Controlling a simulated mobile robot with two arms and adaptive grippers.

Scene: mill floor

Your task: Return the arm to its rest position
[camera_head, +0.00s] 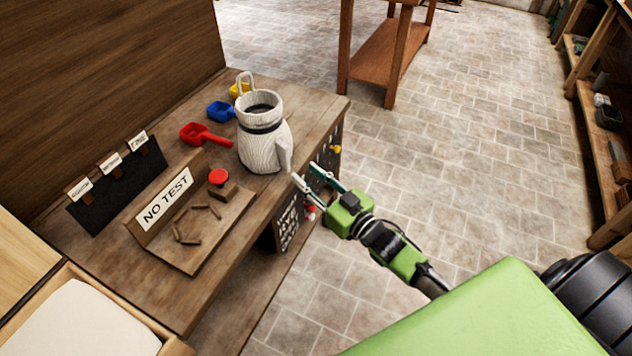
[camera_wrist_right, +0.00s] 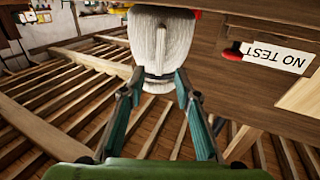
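My right gripper (camera_head: 305,172) is just off the table's right edge, close to the white mill (camera_head: 263,148). Its two fingers are apart, with nothing seen gripped between them. The white mill has a dark band, a top loop and a tapered spout-like part on its right side, and stands upright on the wooden table. In the right wrist view, the mill's pale tapered part (camera_wrist_right: 160,48) lies ahead of and between the spread fingertips (camera_wrist_right: 157,78). I cannot tell whether they touch it. My left gripper is not in view.
The wooden table (camera_head: 232,262) holds red (camera_head: 205,135), blue (camera_head: 221,111) and yellow (camera_head: 240,89) scoops, a "NO TEST" board (camera_head: 166,198) and a red button (camera_head: 217,177). A wooden stand (camera_head: 385,50) is behind. Shelving (camera_head: 600,150) lines the right. The tiled floor between is clear.

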